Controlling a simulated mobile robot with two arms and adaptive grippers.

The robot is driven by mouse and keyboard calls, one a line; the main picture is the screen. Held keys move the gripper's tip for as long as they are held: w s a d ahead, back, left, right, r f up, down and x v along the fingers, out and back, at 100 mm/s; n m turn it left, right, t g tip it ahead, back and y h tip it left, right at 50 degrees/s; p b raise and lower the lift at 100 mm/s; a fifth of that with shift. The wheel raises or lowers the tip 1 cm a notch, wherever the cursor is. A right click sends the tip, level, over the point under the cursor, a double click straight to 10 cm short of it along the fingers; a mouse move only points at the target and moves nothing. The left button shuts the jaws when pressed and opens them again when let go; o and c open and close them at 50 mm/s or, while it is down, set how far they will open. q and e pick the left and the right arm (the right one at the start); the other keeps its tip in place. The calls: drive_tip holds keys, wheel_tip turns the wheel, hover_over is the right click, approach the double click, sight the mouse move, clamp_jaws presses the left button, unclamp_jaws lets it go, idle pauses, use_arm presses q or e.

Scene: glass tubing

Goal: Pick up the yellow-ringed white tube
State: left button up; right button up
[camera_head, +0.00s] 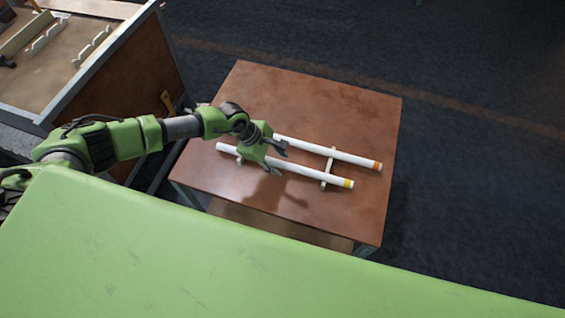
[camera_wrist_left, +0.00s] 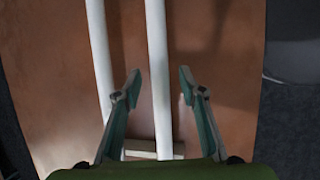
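The yellow-ringed white tube (camera_head: 318,176) lies slanting across the brown table on small pale supports, its yellow ring at the right end. A similar orange-ringed tube (camera_head: 348,157) lies beside it on the far side. My left gripper (camera_head: 279,161) is open over the yellow-ringed tube and hides part of it. In the left wrist view, the tube between the open fingers (camera_wrist_left: 158,80) appears to be the yellow-ringed one; its ring is out of view. The other tube (camera_wrist_left: 98,50) passes left of the fingers. Contact cannot be told. My right gripper is not in view.
The brown table (camera_head: 315,95) has bare room behind and right of the tubes. A pale support (camera_head: 330,158) crosses under both tubes. A wooden workbench with a raised edge (camera_head: 135,75) and white racks (camera_head: 92,46) stands at the upper left.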

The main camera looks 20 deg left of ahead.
use_arm(q)
drive_tip(key=shift+f, duration=0.15)
clamp_jaws()
